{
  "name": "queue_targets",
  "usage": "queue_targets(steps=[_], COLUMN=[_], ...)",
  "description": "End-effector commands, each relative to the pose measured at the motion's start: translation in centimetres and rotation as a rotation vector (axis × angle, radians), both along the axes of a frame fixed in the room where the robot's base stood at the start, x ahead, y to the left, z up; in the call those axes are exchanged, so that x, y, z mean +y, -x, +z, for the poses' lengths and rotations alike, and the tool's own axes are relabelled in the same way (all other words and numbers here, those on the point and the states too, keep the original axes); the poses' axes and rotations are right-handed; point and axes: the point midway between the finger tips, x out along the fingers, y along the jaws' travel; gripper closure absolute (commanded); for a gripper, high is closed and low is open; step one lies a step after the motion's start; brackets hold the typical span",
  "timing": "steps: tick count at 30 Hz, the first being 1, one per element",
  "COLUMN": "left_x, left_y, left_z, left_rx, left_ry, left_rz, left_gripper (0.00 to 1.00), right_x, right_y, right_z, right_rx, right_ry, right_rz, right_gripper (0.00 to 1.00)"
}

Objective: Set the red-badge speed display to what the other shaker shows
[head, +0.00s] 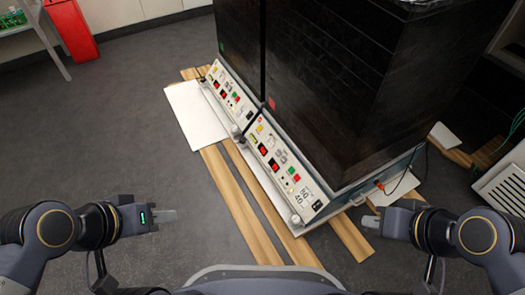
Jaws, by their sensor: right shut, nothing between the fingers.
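Two tall black shakers stand side by side, each with a slanted white control panel. The nearer shaker (335,110) carries a red badge (271,104); its panel (284,166) has red displays (274,163), coloured buttons and a dial. The farther shaker (238,35) carries a green badge (221,47); its panel (229,90) also has red displays. The digits on both are too small to read. My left gripper (167,216) is left of the panels, apart from them, its jaw opening unclear. My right gripper (370,222) is shut and empty, right of the nearer panel.
The shakers stand over wooden planks (240,205) and white boards (195,112) on a dark floor. A cable (402,178) runs from the nearer shaker's right side. A white vented box (503,187) is at the right. Floor at the left (110,130) is clear.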

Motion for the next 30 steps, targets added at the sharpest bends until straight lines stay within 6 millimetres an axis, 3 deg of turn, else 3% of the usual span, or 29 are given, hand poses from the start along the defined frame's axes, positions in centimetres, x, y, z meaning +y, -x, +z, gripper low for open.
queue_targets(steps=[26, 30], left_x=[0.0, 0.0], left_y=[0.0, 0.0], left_z=[0.0, 1.6], left_rx=[0.000, 0.000], left_ry=[0.000, 0.000], left_rz=[0.000, 0.000], left_gripper=[0.64, 0.64], right_x=[0.0, 0.0], right_y=[0.0, 0.0], right_z=[0.0, 1.6], right_rx=[0.000, 0.000], right_ry=[0.000, 0.000], right_rz=[0.000, 0.000], right_gripper=[1.00, 1.00])
